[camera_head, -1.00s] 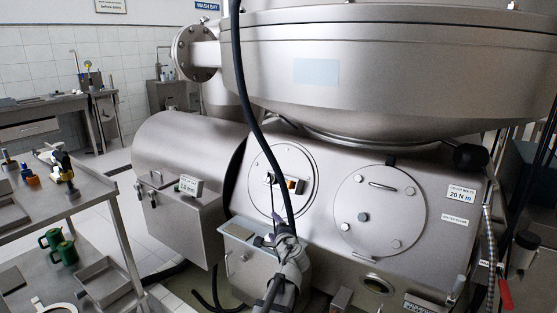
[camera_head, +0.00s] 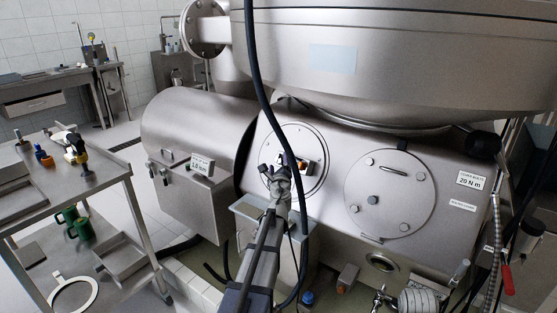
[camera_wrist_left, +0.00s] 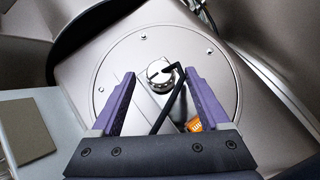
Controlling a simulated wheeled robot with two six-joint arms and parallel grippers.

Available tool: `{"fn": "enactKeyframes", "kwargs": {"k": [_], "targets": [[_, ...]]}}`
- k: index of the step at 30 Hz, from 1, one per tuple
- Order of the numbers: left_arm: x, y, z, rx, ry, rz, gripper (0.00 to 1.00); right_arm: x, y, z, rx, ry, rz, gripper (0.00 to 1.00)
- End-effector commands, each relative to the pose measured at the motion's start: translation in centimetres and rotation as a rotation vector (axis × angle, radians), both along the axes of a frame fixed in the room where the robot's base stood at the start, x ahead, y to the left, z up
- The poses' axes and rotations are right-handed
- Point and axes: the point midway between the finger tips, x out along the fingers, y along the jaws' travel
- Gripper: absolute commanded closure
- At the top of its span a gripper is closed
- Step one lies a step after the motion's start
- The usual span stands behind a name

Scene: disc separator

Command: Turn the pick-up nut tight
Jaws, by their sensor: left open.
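The pick-up nut (camera_wrist_left: 159,72) shows in the left wrist view as a round, slotted metal knob at the middle of a round steel cover (camera_wrist_left: 115,65). My left gripper (camera_wrist_left: 158,75) is open. Its two purple fingers stand either side of the nut with gaps between; I cannot tell how far the tips are from the cover. A dark bent bar (camera_wrist_left: 168,105) runs from beside the nut down between the fingers. In the head view my left gripper (camera_head: 275,168) is in front of the cover (camera_head: 312,138) and hides the nut. My right gripper is not in view.
An orange part (camera_wrist_left: 194,125) sits near the right finger. A black hose (camera_head: 262,90) hangs across the machine front near my left arm. A bolted round cover (camera_head: 390,205) lies to the right. A steel trolley (camera_head: 100,180) stands left.

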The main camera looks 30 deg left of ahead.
Motion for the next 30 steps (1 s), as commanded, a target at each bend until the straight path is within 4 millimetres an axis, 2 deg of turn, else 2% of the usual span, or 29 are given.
{"fn": "enactKeyframes", "kwargs": {"k": [1,6,15,30], "targets": [[1.1,0.6,0.0,0.0,0.0,0.0,0.21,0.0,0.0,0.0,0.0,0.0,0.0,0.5],[2.8,1.8,0.0,-0.001,-0.001,0.0,0.21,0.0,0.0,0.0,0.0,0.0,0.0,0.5],[3.0,1.9,0.0,-0.001,-0.001,0.0,0.21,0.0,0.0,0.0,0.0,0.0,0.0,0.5],[3.0,1.9,0.0,-0.001,-0.001,0.0,0.76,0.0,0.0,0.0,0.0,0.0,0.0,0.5]]}}
